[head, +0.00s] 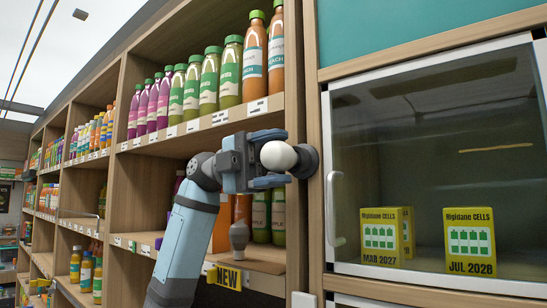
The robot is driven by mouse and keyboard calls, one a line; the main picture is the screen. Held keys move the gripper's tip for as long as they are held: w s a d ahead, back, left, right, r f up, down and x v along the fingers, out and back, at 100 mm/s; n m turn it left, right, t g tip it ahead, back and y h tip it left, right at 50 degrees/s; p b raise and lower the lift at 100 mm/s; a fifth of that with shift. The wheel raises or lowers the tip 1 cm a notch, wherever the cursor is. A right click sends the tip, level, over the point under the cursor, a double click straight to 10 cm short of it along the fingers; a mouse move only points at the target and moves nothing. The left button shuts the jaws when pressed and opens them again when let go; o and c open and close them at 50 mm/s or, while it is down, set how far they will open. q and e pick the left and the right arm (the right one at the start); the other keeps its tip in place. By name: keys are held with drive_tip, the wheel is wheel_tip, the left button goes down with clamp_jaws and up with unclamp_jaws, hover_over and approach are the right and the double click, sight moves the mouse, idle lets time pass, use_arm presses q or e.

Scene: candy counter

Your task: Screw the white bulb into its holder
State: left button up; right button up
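The white bulb (278,155) is at the upright edge between the shelves and the glass cabinet. Its right side meets the dark round holder (308,161), which is fixed to that edge. How deep its base is in the holder is hidden. My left gripper (269,159) comes from the left, with one finger above the bulb and one below. The fingers look open around the bulb, with a slight gap below it; contact is hard to judge. My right gripper is not in view.
A brownish-grey bulb-shaped object (239,235) stands on the lower shelf below my gripper, above a yellow NEW sign (229,277). Bottles (230,72) fill the upper shelf. A glass-fronted cabinet (420,110) with a handle (334,209) and yellow boxes (469,240) is at right.

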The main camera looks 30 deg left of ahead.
use_arm(q)
drive_tip(key=shift+s, duration=0.15)
drive_tip(key=shift+a, duration=0.2)
drive_tip(key=shift+w+a+f+b, duration=0.1)
drive_tip(key=shift+a+b, duration=0.05)
drive_tip(key=shift+a, duration=0.55)
drive_tip(key=shift+w+a+b, duration=0.1)
drive_tip(key=shift+a+b, duration=0.05)
drive_tip(key=shift+a, duration=0.5)
drive_tip(key=o, duration=0.6)
drive_tip(key=shift+c, duration=0.2)
drive_tip(key=shift+a, duration=0.1)
drive_tip(key=w+a+f+b, duration=0.1)
drive_tip(key=a+b, duration=0.2)
drive_tip(key=a, duration=1)
drive_tip(key=shift+a, duration=0.25)
